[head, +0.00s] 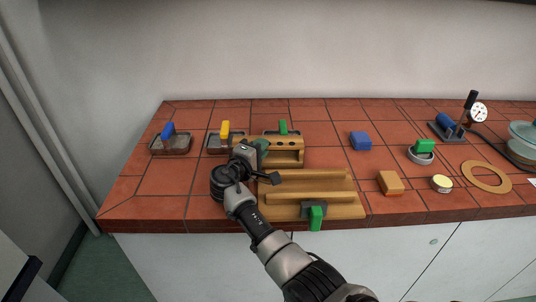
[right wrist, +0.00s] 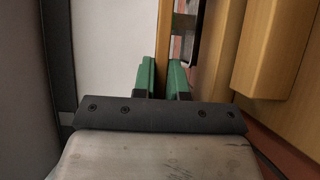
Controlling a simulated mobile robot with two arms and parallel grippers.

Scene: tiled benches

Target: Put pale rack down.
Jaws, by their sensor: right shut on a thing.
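The pale rack (head: 288,143) is a small wooden stand with a row of holes in its upper board and an open lower part. It is upright over the back left part of the bench; I cannot tell whether its base touches the tiles. My right gripper (head: 262,150) is at its left end, shut on it. In the right wrist view the green fingertips (right wrist: 162,80) close on either side of a thin wooden edge of the rack (right wrist: 165,45). My left gripper is not in view.
A wooden tray with rails (head: 335,210) lies just in front.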

